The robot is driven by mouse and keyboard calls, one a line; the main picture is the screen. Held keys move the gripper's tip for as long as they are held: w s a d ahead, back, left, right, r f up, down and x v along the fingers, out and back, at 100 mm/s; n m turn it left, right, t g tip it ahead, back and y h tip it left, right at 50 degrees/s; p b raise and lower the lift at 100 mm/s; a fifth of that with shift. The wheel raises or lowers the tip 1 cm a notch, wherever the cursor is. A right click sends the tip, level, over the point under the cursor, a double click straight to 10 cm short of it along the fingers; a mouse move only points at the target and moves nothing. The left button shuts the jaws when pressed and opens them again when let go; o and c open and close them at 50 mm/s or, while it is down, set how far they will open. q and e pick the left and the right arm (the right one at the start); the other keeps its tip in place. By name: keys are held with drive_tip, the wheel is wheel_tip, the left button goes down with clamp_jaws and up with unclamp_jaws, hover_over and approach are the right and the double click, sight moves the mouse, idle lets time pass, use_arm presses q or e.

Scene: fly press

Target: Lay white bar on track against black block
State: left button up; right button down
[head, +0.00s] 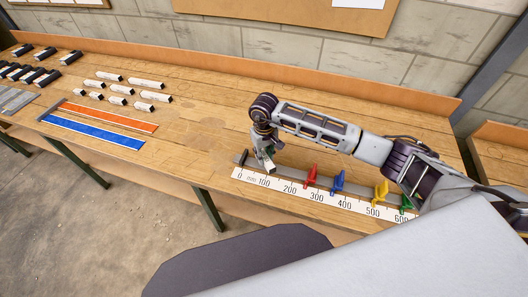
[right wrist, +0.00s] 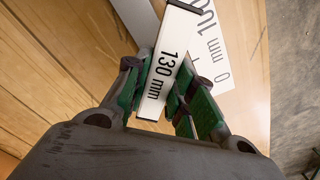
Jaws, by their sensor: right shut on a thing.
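The white bar (right wrist: 163,70), marked 130 mm, is between the green-padded fingers of my right gripper (right wrist: 157,88) in the right wrist view. My right gripper (head: 268,155) is shut on it, and the bar's pale end (head: 270,168) shows below the fingers in the head view. The grey track (head: 290,184) runs along the bench's front edge behind a white millimetre scale (head: 330,197). The black block (head: 241,157) stands at the track's zero end, left of my gripper. The bar is over or near the track there; contact is unclear. My left gripper is out of view.
Red (head: 311,176), blue (head: 337,181), yellow (head: 380,192) and green (head: 406,203) pointers stand along the track to the right. Several white bars (head: 118,89) lie farther left, beyond orange (head: 110,115) and blue (head: 95,132) strips. The wooden bench between is clear.

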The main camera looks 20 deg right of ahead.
sight(264, 155)
drive_tip(key=shift+f, duration=0.9)
drive_tip(key=shift+f+b, duration=0.6)
drive_tip(key=shift+b, duration=0.25)
drive_tip(key=c, duration=1.1)
unclamp_jaws()
drive_tip(key=shift+r, duration=6)
